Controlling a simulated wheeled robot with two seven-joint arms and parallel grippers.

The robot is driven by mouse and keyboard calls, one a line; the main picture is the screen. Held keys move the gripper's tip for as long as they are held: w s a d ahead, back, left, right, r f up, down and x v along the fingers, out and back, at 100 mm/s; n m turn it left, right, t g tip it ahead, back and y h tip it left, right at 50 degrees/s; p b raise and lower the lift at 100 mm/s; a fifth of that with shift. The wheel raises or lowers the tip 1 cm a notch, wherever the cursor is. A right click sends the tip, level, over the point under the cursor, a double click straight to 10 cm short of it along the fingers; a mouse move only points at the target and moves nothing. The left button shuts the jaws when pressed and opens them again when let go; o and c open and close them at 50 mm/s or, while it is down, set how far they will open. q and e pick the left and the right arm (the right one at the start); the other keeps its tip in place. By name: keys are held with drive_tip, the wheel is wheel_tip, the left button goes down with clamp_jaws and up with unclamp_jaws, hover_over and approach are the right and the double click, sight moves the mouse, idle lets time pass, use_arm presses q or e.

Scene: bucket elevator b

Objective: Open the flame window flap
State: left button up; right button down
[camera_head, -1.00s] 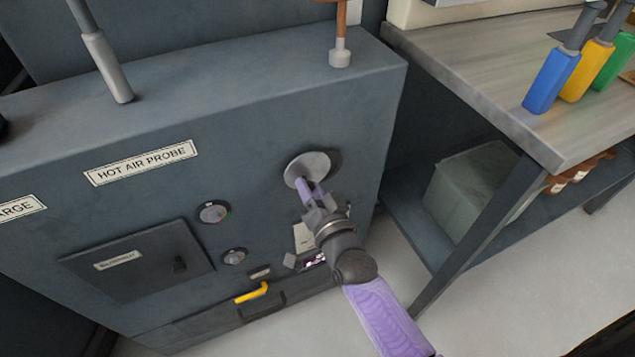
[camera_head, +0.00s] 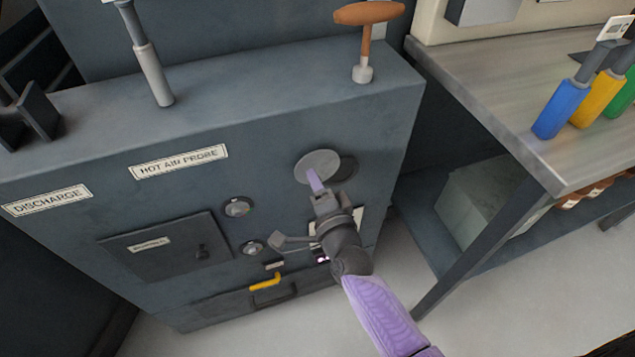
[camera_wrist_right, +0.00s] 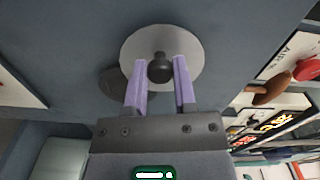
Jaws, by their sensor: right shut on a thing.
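The flame window flap is a round grey disc (camera_head: 316,164) on the front of the dark blue-grey cabinet, right of the HOT AIR PROBE label. The right wrist view shows the flap (camera_wrist_right: 135,44) with a dark knob (camera_wrist_right: 160,68) standing out from it. My right gripper (camera_head: 315,181) is at the disc. Its two purple fingers (camera_wrist_right: 161,72) are shut on the knob, one on each side. A dark round patch (camera_head: 347,169) shows partly beside the disc, also in the right wrist view (camera_wrist_right: 113,84); I cannot tell whether it is the window or shadow. My left gripper is not in view.
Two dials (camera_head: 239,207), a hatch panel (camera_head: 165,250) and a yellow handle (camera_head: 265,282) are lower on the cabinet front. An orange-brown T-handle (camera_head: 368,35) stands on top. A workbench (camera_head: 480,90) with coloured-handled tools is at the right.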

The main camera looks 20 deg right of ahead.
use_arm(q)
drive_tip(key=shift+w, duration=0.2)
use_arm(e)
drive_tip(key=shift+r, duration=0.15)
drive_tip(key=shift+c, duration=2.1)
unclamp_jaws()
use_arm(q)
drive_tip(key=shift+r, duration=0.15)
use_arm(e)
drive_tip(key=shift+s, duration=0.1)
use_arm(q)
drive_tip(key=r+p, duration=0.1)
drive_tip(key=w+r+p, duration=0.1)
drive_tip(key=p, duration=0.1)
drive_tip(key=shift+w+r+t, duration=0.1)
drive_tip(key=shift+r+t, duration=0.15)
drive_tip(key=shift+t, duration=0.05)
use_arm(e)
drive_tip(key=s, duration=0.9)
drive_tip(key=shift+s+d, duration=0.2)
drive_tip(key=shift+s, duration=0.2)
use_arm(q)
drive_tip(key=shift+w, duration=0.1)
